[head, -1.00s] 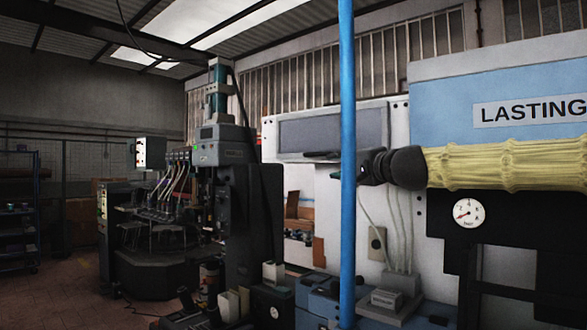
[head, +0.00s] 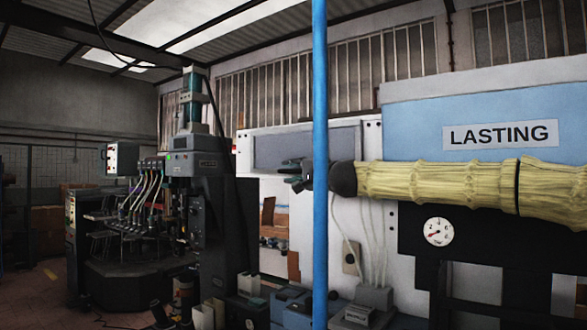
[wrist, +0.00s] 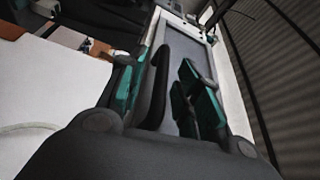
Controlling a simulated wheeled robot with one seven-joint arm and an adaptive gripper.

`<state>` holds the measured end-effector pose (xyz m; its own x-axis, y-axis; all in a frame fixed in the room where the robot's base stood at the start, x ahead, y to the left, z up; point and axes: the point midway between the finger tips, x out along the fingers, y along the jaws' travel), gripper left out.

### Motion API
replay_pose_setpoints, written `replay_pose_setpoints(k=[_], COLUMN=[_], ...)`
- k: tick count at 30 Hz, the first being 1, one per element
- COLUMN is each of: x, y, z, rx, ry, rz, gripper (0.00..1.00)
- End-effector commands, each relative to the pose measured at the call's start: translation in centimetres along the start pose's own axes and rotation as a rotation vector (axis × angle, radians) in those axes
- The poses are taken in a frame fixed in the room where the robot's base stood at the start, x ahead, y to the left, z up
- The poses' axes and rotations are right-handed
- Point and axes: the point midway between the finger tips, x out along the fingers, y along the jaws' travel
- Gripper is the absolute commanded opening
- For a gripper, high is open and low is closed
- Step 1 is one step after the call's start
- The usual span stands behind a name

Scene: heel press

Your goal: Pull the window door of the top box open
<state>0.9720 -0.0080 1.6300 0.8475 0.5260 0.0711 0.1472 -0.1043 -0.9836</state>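The top box is a white cabinet with a flat grey window door (head: 305,148) in its upper part, which looks closed. The door also shows in the wrist view (wrist: 191,48), running away ahead of my gripper. My gripper (head: 291,174) is in front of the door's lower edge in the head view. In the wrist view my gripper (wrist: 160,92) has its green-padded fingers apart. A dark, rounded bar (wrist: 156,85) shows between them, perhaps the door's handle. I cannot tell whether the fingers touch it.
A blue pole (head: 320,90) stands upright in the head view and crosses in front of my wrist. A blue machine with a LASTING sign (head: 500,135) is at the right, behind my arm. A dark press (head: 205,200) stands to the left. Boxes (head: 370,305) stand low in front.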

Motion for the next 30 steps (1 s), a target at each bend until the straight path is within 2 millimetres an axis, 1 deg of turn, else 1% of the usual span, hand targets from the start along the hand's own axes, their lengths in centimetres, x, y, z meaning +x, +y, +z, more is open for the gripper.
replay_pose_setpoints(k=[4,13,14,18,19,30], x=[0.69,0.82,0.82,0.80,0.80,0.65], y=[-0.05,0.02,0.02,-0.01,-0.03,-0.75], z=[-0.02,0.00,-0.01,-0.02,-0.02,0.16], rx=[0.000,-0.001,-0.001,-0.001,-0.001,0.015], ry=[0.000,0.000,0.000,0.000,0.000,0.001], rz=[0.000,0.000,0.000,0.000,-0.001,0.003], gripper=[0.34,0.34,0.30,0.04,0.00,0.00])
